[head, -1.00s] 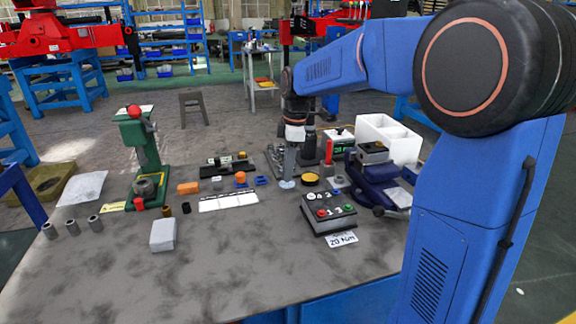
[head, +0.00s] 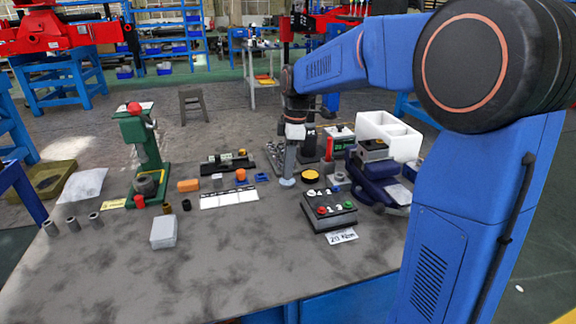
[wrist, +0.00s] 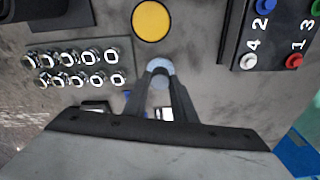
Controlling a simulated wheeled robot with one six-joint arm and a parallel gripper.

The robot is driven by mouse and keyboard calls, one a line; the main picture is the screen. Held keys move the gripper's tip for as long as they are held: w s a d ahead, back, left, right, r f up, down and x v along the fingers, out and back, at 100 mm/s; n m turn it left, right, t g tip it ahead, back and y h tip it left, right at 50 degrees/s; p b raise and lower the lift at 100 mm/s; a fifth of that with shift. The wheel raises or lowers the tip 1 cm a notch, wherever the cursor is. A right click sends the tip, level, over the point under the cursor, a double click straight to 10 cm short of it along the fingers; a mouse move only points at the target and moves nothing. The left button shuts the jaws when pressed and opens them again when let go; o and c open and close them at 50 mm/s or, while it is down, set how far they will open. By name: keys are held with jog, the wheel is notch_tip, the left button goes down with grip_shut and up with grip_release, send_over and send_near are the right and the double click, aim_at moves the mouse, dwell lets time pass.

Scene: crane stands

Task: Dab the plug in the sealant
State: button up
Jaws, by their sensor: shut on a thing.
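My gripper (head: 287,178) points straight down over the middle of the table. In the wrist view its fingertips (wrist: 160,66) are shut on a small pale blue-grey round piece, which I take to be the plug (wrist: 160,69). In the head view the plug's pale disc (head: 287,183) shows at the bottom of the fingers, close to the tabletop; I cannot tell whether it touches. A round yellow-topped dish with a dark rim, likely the sealant (head: 310,176), stands just right of the gripper. It shows ahead of the fingertips in the wrist view (wrist: 151,20), apart from the plug.
A button box (head: 329,210) stands right of the gripper, with a blue vise-like stand (head: 380,185) and white bin (head: 390,135) behind. A tray of shiny round parts (wrist: 78,66) lies near the gripper. A green press (head: 143,150) stands left. The front table is mostly clear.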

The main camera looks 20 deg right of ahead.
jog(key=shift+f, duration=0.45)
dwell(1.3)
jog(key=shift+r, duration=0.15)
jog(key=shift+r, duration=3.4)
